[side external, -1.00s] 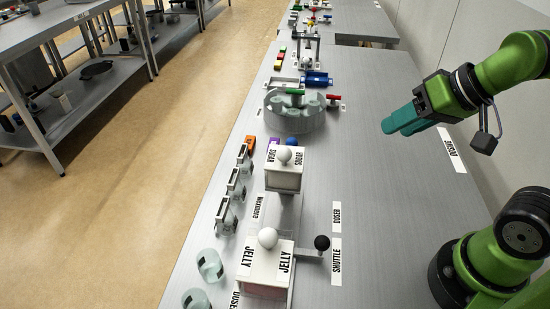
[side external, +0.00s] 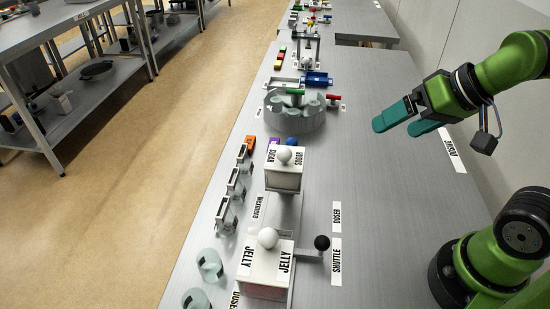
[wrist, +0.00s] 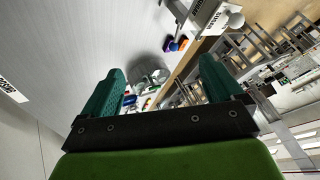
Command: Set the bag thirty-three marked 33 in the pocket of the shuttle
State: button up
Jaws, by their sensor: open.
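My gripper (side external: 398,126) hangs open and empty over the right side of the bench, well apart from the dosers and small items. Its two teal fingers also show apart in the wrist view (wrist: 162,72), with nothing between them. The SHUTTLE label (side external: 336,262) lies on the bench beside a black-knobbed handle (side external: 321,242), which sticks out by the white JELLY box (side external: 264,268). I cannot make out the shuttle's pocket. No mark 33 is readable, so I cannot tell which thing is the bag. Small orange (side external: 250,144), purple (side external: 273,142) and blue (side external: 291,141) items lie near the SUGAR box.
The white-knobbed SUGAR box (side external: 284,176) stands behind the JELLY box. A round translucent holder (side external: 295,118) is farther back. Dark-framed holders (side external: 223,214) and clear cups (side external: 210,264) line the left edge.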

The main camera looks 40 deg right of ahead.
jog(key=n+g+h, duration=0.2)
jog(key=n+g, duration=0.5)
jog(key=n, duration=0.6)
send_over(233, 176)
notch_tip(233, 176, down, 14)
jog(key=shift+w+r, duration=0.1)
jog(key=shift+w, duration=0.05)
jog(key=shift+s+f, duration=0.2)
jog(key=shift+f, duration=2.45)
jog(key=c, duration=1.4)
